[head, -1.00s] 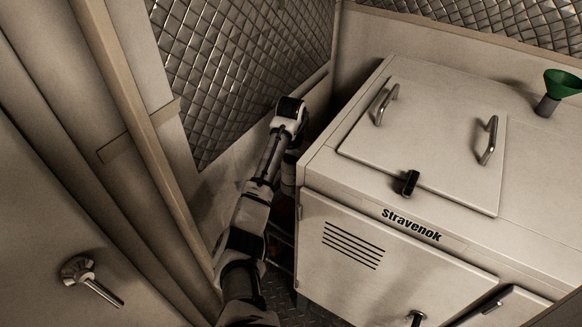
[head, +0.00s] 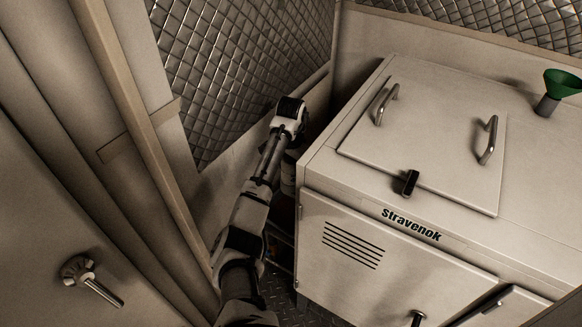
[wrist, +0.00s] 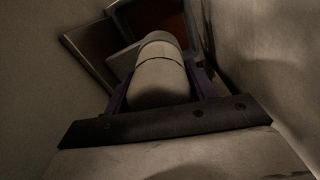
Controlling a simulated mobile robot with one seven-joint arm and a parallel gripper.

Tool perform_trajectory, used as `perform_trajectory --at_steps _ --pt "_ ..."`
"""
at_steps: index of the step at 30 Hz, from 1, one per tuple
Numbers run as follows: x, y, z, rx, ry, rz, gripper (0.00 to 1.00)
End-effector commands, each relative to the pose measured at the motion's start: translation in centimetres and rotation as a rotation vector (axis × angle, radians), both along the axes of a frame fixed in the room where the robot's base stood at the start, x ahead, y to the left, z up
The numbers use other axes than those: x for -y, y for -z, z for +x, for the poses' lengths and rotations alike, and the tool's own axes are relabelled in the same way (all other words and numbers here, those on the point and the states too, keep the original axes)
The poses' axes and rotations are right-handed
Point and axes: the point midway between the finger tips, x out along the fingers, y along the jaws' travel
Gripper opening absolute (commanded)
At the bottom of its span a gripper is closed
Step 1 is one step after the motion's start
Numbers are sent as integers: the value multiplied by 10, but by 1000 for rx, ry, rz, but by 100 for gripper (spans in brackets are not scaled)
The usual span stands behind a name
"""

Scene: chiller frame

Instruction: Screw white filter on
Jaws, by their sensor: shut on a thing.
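The white filter (wrist: 160,75) is a pale rounded cylinder with a seam around it, seen in the wrist view between the fingers of my gripper (wrist: 160,88). The gripper is shut on it. The filter's far end meets or overlaps pale and dark box-like shapes, and I cannot tell whether it touches them or is threaded on. In the head view my arm reaches down into the gap left of the white Stravenok cabinet (head: 425,265). The gripper and filter are hidden there behind the arm and the cabinet's side.
The gap is narrow, between the cabinet and the quilted metal wall (head: 240,70). A hatch (head: 430,140) with two handles and a black latch (head: 410,183) tops the cabinet. A green funnel (head: 562,84) stands at right.

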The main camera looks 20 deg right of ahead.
Motion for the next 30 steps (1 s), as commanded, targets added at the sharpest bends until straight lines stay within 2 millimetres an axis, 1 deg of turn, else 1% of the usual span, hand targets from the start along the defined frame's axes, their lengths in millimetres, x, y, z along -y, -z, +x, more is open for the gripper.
perform_trajectory --at_steps 15,21,25,30 --pt "-1 -1 1 2 708 1 27" --pt "-1 -1 1 2 947 2 27" --pt "-1 -1 1 2 1007 1 27" --pt "-1 -1 1 2 1010 1 27"
